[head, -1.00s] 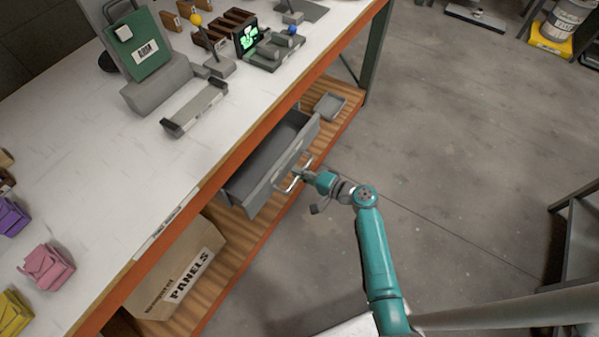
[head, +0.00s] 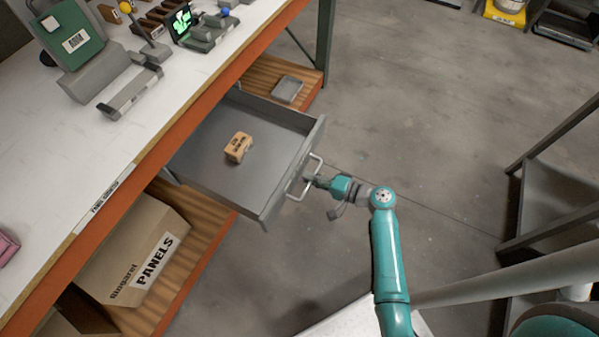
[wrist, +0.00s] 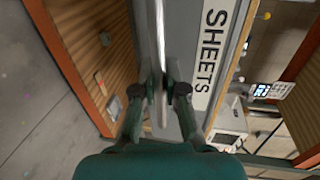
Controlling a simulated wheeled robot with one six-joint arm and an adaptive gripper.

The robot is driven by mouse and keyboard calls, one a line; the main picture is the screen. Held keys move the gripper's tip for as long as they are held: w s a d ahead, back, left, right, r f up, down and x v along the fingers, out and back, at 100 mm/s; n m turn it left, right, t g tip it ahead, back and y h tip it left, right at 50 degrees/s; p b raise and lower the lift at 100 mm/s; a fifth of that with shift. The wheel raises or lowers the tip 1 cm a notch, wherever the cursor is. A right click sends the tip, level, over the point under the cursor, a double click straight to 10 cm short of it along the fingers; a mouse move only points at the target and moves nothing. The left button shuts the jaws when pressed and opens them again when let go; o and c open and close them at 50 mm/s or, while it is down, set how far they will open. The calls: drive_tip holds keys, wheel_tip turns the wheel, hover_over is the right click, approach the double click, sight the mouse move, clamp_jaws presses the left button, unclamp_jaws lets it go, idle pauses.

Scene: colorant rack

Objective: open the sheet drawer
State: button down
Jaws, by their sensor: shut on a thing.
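The grey sheet drawer (head: 215,172) hangs far out from under the white workbench in the head view. A small tan block with dark print (head: 238,147) lies inside it. The drawer's pale bar handle (head: 309,178) is on its front face. My gripper (head: 311,181) is shut on the handle. In the wrist view my gripper (wrist: 162,88) has its two fingers on either side of the handle bar (wrist: 161,45). The drawer front (wrist: 191,60) beside it bears a white label (wrist: 214,50) reading SHEETS.
A cardboard box marked PANELS (head: 137,246) stands on the wooden lower shelf (head: 200,237). A small grey tray (head: 287,89) lies on that shelf past the drawer. A dark metal frame (head: 545,185) stands at the right. The concrete floor between is clear.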

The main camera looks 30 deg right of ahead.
drive_tip(key=shift+f+v, duration=0.25)
drive_tip(key=shift+v, duration=1)
drive_tip(key=c, duration=1.2)
unclamp_jaws()
drive_tip(key=shift+s+d, duration=0.1)
drive_tip(key=shift+d, duration=0.05)
drive_tip(key=v, duration=1.1)
drive_tip(key=shift+s+d, duration=0.15)
drive_tip(key=shift+s, duration=0.2)
